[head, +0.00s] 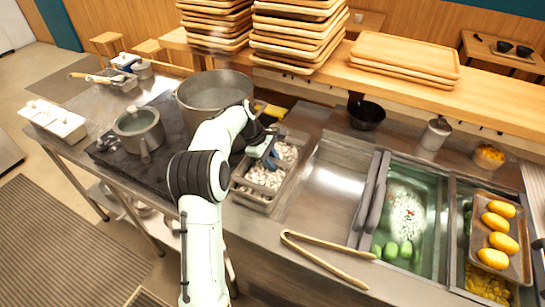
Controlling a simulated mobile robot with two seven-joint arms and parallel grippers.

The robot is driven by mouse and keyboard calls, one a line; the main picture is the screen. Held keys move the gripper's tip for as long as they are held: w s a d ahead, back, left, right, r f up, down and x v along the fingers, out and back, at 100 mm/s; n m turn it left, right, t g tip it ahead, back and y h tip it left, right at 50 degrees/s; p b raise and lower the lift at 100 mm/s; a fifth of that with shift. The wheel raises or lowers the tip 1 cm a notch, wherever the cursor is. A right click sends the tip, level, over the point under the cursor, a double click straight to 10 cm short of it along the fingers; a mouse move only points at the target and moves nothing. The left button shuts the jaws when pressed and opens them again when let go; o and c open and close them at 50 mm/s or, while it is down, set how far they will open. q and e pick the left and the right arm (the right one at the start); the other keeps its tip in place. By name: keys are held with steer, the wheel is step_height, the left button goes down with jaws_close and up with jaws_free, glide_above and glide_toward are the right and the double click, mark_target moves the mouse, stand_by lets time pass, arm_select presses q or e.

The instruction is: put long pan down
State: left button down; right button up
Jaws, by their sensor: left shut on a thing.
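The long pan (239,192) is a narrow steel pan with whitish pieces inside, in two parts split by a crosswise strip. It is in the middle of the head view, between the dark hob and the empty steel well. My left gripper (271,158) is shut on it near its far half, and my wrist hides part of its far left side. I cannot tell whether its underside touches the counter. A dark piece at the far right edge may be part of my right gripper (539,243); it is cut off and its jaws cannot be made out.
A large pot (213,90) and a smaller saucepan (138,131) stand left of my arm. An empty steel well (330,185) lies right of the pan. Wooden tongs (325,262) lie in front. A tray with yellow fruit (513,264) is at right. Stacked wooden trays (400,58) stand behind.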

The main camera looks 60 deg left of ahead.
arm_select(q)
steer(key=shift+w+r, duration=0.1)
steer(key=shift+w, duration=0.05)
steer(key=c, duration=0.9)
jaws_free()
steer(key=shift+d, duration=0.1)
steer(key=shift+p+v, duration=0.95)
steer(key=shift+v, duration=5.1)
arm_select(e)
steer(key=shift+w+r, duration=0.45)
steer(key=shift+r, duration=0.2)
steer(key=shift+w+r, duration=0.45)
steer(key=shift+r, duration=0.15)
